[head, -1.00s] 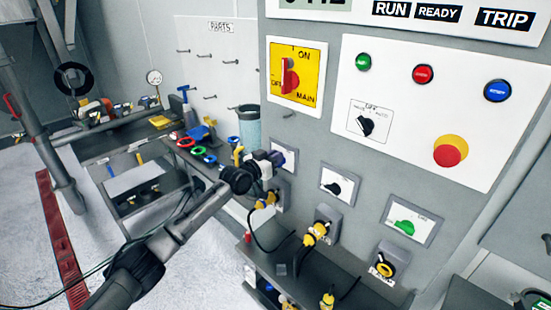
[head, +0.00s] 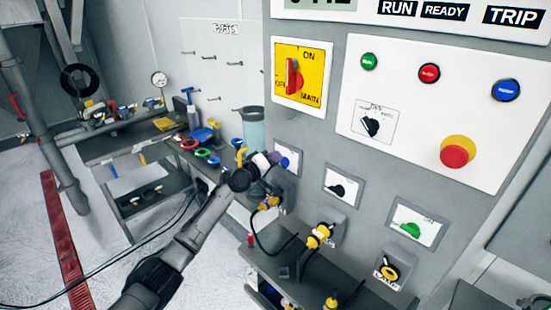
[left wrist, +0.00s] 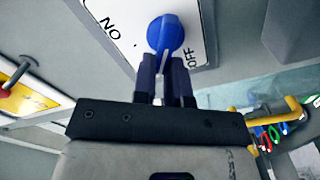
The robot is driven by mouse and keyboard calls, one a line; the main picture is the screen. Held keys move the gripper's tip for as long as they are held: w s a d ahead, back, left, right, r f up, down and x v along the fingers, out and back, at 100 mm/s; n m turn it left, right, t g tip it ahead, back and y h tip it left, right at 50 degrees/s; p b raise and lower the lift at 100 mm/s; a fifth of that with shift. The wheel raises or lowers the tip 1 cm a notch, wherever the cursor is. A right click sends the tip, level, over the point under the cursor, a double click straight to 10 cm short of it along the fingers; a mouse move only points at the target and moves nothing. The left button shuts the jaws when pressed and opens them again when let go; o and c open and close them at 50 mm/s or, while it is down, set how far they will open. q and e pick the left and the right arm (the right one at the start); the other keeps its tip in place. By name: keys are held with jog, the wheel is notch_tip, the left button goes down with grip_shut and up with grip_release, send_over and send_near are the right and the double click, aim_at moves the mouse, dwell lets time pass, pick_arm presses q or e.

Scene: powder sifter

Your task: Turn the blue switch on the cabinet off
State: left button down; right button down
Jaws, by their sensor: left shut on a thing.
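The blue switch (left wrist: 166,34) is a round knob on a white plate marked ON and OFF, seen close up in the left wrist view. A pale line runs across its face; I cannot tell for sure which label it points to. My left gripper (left wrist: 166,80) has its dark fingers close together at the knob and is shut on it. In the head view the left gripper (head: 272,164) reaches the leftmost small plate of the cabinet (head: 340,148), where the blue switch (head: 284,160) is mostly hidden behind the gripper. My right gripper is not in view.
A black switch (head: 340,190) and a green switch (head: 411,230) sit to the right. Yellow plugs (head: 320,236) and cables hang below them. A red main switch (head: 294,77) on yellow is above. A bench (head: 150,140) with tools stands at the left.

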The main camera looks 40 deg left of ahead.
pick_arm(q)
jog(key=n+p, duration=0.1)
jog(key=n, duration=0.2)
jog(key=f+n, duration=0.1)
jog(key=n, duration=0.1)
jog(key=shift+a+f+n+p, duration=0.1)
jog(key=shift+a+n+p, duration=0.1)
jog(key=shift+n+p, duration=0.2)
jog(key=shift+n, duration=0.3)
jog(key=shift+f, duration=0.1)
jog(key=c, duration=1.2)
grip_release()
jog(key=shift+o, duration=0.2)
